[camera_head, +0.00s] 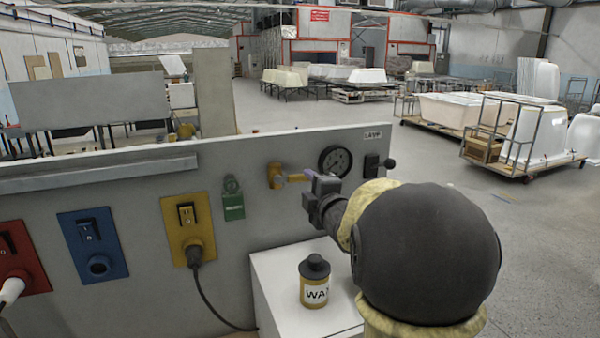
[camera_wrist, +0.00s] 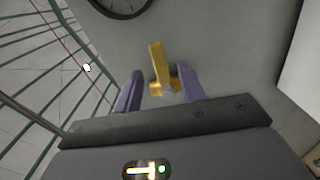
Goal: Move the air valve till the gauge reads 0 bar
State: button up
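The brass-yellow air valve (camera_head: 276,176) sticks out of the grey panel, left of the round dark gauge (camera_head: 335,161). The gauge's needle is too small to read. In the wrist view the yellow valve handle (camera_wrist: 157,66) stands between my purple fingers, and only the gauge's lower edge (camera_wrist: 122,12) shows at the top. My gripper (camera_head: 308,179) is at the panel, just right of the valve and below the gauge. In the wrist view my gripper (camera_wrist: 160,82) is open, its fingers on either side of the handle with visible gaps.
A yellow-and-black container (camera_head: 315,282) stands on a white box (camera_head: 270,262) below my arm. The panel (camera_head: 130,187) also carries red, blue and yellow sockets, a green tag (camera_head: 233,206) and a black lever switch (camera_head: 374,164). A dark cable hangs from the yellow socket (camera_head: 188,228).

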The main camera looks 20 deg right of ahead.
aim_at(303, 179)
jog(key=w+p, duration=0.2)
jog(key=w, duration=0.4)
grip_shut()
